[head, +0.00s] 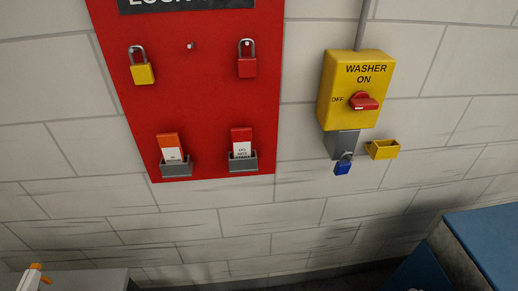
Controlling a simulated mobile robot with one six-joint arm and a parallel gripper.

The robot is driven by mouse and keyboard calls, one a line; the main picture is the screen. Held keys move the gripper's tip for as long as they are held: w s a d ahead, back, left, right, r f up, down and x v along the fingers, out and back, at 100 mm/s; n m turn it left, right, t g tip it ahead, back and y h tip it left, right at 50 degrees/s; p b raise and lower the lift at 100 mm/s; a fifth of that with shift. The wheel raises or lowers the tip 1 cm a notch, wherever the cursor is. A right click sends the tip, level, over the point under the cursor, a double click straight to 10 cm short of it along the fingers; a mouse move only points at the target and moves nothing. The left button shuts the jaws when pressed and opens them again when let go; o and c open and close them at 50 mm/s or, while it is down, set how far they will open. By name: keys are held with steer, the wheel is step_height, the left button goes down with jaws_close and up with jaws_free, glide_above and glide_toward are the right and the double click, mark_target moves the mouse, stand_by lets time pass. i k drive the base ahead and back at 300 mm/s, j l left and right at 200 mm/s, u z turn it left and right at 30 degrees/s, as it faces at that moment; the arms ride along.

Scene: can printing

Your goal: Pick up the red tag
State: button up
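Two tags stand in grey holders at the bottom of a red lockout board on the wall. The right tag (241,139) has a red top and a white lower part with dark print, partly hidden by its holder (243,163). The left tag (169,145) has an orange-red top and a white lower part, and sits in the left holder (175,170).
The red board (200,100) also bears a yellow padlock (142,73), a red padlock (247,67) and an empty peg (190,45). A yellow washer switch box (345,95) with a blue padlock (343,167) and a yellow bracket (383,150) is on the right. Blue-topped equipment (490,240) stands lower right.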

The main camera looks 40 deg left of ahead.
mark_target(241, 138)
steer(key=u, duration=1.7)
